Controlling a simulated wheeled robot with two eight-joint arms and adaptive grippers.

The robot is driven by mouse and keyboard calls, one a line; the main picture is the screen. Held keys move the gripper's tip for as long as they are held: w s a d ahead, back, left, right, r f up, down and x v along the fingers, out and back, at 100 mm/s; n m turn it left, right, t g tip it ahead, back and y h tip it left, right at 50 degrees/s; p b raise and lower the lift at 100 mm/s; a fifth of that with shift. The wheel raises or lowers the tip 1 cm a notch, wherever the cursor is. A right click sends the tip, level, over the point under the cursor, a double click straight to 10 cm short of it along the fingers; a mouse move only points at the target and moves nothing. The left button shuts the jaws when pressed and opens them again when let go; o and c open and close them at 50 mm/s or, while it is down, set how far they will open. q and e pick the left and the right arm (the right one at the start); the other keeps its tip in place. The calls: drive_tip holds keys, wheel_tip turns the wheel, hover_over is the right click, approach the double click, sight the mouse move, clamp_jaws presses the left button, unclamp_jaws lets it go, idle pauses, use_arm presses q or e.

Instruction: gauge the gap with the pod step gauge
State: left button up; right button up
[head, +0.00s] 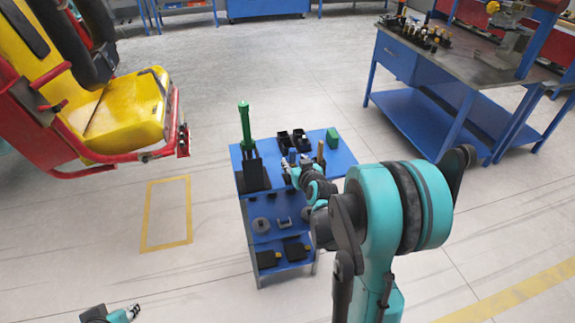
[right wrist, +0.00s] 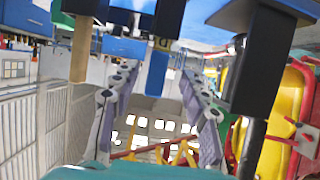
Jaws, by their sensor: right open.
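A blue upright piece (right wrist: 157,72) hangs between my right gripper's fingertips in the right wrist view, with no clear contact. It also shows as a small blue piece (head: 292,155) on the cart. My right gripper (head: 288,169) is open over the cart's top; its fingers show in the right wrist view (right wrist: 156,78). I cannot tell which tool is the pod step gauge. A green-handled tool (head: 245,125) stands in a black holder, and a tan piece (head: 320,151) stands beside the gripper. The yellow pod seat (head: 120,115) has a red frame. My left gripper (head: 134,311) is small at the bottom left.
The blue cart (head: 340,160) holds black bins (head: 292,140) and a green block (head: 333,137). Its shelves carry dark parts (head: 268,258). A workbench (head: 460,75) stands at the upper right. The floor by the yellow rectangle (head: 166,214) is clear.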

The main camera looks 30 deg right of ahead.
sight(293, 158)
drive_tip(key=b+x, duration=0.1)
drive_tip(key=x, duration=0.3)
drive_tip(key=shift+w+d+b, duration=0.25)
drive_tip(key=shift+w+b, duration=0.1)
drive_tip(key=shift+s+r, duration=0.1)
drive_tip(key=shift+s, duration=0.05)
drive_tip(key=shift+c, duration=0.6)
clamp_jaws()
wheel_tip(293, 158, up, 9)
drive_tip(key=p, duration=0.4)
drive_tip(key=shift+r, duration=0.5)
